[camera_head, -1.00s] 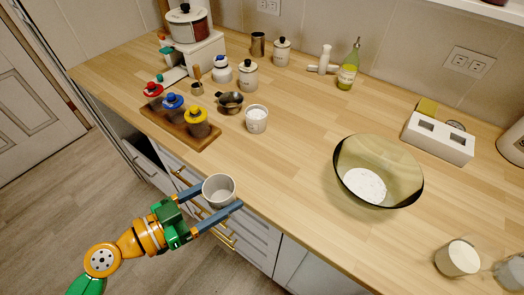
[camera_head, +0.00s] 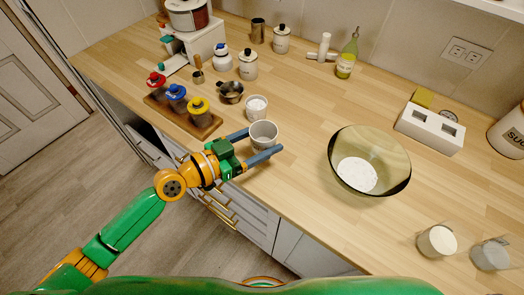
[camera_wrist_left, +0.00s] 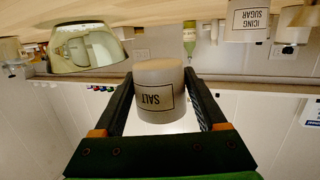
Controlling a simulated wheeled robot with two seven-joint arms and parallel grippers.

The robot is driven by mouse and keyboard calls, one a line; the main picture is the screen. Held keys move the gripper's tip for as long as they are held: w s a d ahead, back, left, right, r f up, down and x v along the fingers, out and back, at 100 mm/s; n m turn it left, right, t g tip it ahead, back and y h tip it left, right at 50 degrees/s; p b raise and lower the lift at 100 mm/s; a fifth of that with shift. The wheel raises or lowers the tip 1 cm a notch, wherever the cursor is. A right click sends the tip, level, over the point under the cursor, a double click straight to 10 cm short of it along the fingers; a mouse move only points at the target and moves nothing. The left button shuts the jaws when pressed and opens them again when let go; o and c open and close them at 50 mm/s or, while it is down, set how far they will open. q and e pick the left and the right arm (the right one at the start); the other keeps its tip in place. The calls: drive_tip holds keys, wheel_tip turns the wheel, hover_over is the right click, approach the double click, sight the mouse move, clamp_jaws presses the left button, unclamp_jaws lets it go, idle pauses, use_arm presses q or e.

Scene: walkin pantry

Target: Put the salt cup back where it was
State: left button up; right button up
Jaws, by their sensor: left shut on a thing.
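The salt cup (camera_head: 263,132) is a light grey cup between the fingers of my left gripper (camera_head: 265,141). My left gripper is shut on it from both sides. In the head view it is over the front part of the counter, just in front of a small white cup of white powder (camera_head: 257,106). I cannot tell whether its base touches the wood. In the left wrist view the salt cup (camera_wrist_left: 159,88) shows its SALT label upside down between the two fingers (camera_wrist_left: 160,98). My right gripper is not in view.
A wooden rack (camera_head: 184,118) with red, blue and yellow-topped jars stands left of the cup. A dark measuring cup (camera_head: 231,91) is behind. A glass bowl (camera_head: 392,150) with white powder is to the right. Two cups (camera_head: 437,241) stand at the front right. Counter between is clear.

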sight(262, 138)
use_arm(q)
drive_tip(key=w+f, duration=0.1)
drive_tip(key=w+f+b, duration=0.1)
drive_tip(key=f, duration=0.1)
drive_tip(key=shift+w, duration=0.1)
drive_tip(key=f, duration=0.1)
drive_tip(key=f+b, duration=0.1)
drive_tip(key=f, duration=0.1)
drive_tip(key=shift+w, duration=0.35)
drive_tip(key=shift+f, duration=0.3)
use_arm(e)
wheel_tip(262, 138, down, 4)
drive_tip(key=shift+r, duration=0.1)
